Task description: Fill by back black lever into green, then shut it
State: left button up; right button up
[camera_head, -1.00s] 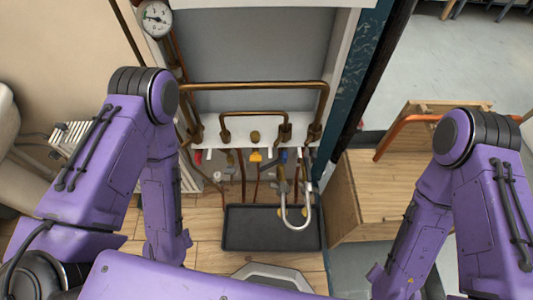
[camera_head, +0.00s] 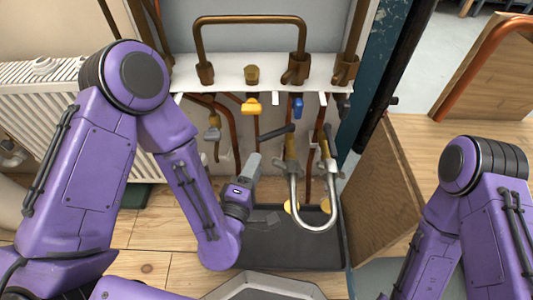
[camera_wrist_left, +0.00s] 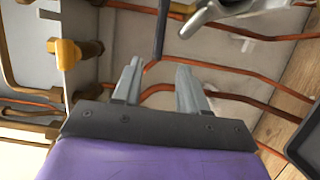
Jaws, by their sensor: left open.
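One black lever (camera_head: 277,131) sits on a grey tap and points left. A second dark lever (camera_head: 327,140) stands on the tap to its right. A curved silver spout (camera_head: 318,228) hangs below them over a black tray (camera_head: 290,247). My left gripper (camera_head: 260,190) is open and empty, below and left of the first lever. In the left wrist view a dark lever (camera_wrist_left: 160,28) lies ahead of the open fingers, apart from them. A dark green object (camera_head: 138,196) shows partly behind my left arm; I cannot tell whether it is a container. My right gripper is out of view.
A yellow valve handle (camera_head: 251,106) and a blue one (camera_head: 297,107) hang under the white shelf (camera_head: 225,75). Copper pipes run down behind the taps. A wooden box (camera_head: 385,205) stands right of the tray, and a white radiator (camera_head: 45,110) is at the left.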

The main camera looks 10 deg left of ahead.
aim_at(265, 140)
pick_arm(q)
jog(key=w, duration=0.7)
jog(key=w+d, duration=0.1)
jog(key=w, duration=0.2)
jog(key=shift+w+r, duration=0.1)
jog(key=shift+w, duration=0.05)
grip_shut()
